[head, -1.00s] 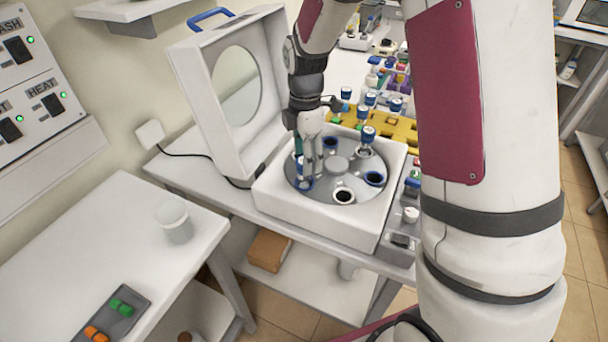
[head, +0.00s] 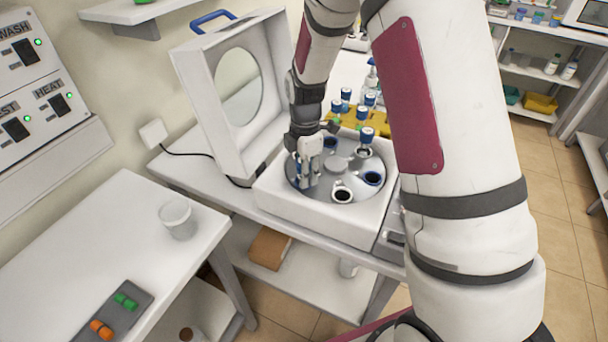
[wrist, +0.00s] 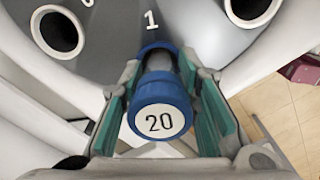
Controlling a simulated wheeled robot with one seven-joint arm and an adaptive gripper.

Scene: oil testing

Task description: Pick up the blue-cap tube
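The blue-cap tube (wrist: 160,112) points its cap, marked 20, at the camera in the wrist view. Its lower end meets a blue-rimmed slot beside the number 1 on the centrifuge's grey rotor (wrist: 100,35). My gripper (wrist: 164,75) has its green-padded fingers on both sides of the tube, with small gaps visible, so it looks open. In the head view my gripper (head: 308,178) is down at the rotor's left side and hides this tube.
The white centrifuge (head: 300,212) has its lid (head: 195,95) raised close to the left of my arm. Several blue-capped tubes stand in a yellow rack (head: 378,122) behind it. A white cup (head: 177,219) and a dark tray (head: 127,318) are on the left table.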

